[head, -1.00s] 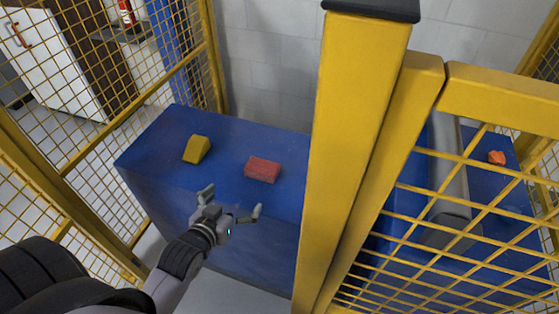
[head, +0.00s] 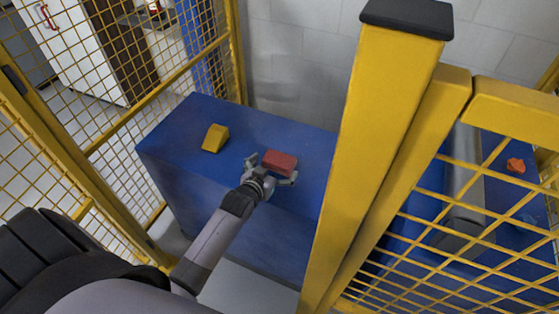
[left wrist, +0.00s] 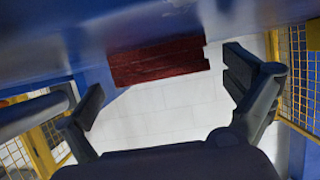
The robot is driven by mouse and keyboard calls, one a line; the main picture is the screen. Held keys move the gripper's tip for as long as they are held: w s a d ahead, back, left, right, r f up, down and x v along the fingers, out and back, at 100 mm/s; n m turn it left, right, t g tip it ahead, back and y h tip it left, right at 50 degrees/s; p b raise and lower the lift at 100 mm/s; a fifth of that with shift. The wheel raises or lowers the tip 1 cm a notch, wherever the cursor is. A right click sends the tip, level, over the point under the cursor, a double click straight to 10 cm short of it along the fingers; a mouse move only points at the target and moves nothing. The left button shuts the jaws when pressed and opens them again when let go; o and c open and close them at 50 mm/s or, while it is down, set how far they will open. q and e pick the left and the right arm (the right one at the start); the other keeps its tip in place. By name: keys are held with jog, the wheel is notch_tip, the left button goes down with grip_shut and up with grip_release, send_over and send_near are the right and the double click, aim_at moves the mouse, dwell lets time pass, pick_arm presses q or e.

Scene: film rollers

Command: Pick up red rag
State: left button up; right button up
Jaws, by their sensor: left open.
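The red rag (head: 280,162) is a folded, block-like red piece lying on top of the blue box (head: 181,140). My left gripper (head: 271,171) is open at the near side of the rag, with one finger to its left and the other at its near right. In the left wrist view the rag (left wrist: 158,62) shows dark red between the two spread fingers (left wrist: 163,82), ahead of the palm. I cannot tell whether a finger touches it. My right gripper is not in view.
A yellow block (head: 215,138) lies to the left of the rag on the same blue top. A thick yellow post (head: 385,130) and mesh fence (head: 450,240) stand close on the right. An orange-red item (head: 516,165) lies beyond the fence.

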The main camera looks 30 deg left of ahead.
pick_arm(q)
jog(key=shift+x, duration=0.8)
jog(key=shift+s, duration=0.1)
jog(key=shift+c, duration=0.2)
jog(key=c, duration=0.9)
jog(key=shift+c, duration=0.2)
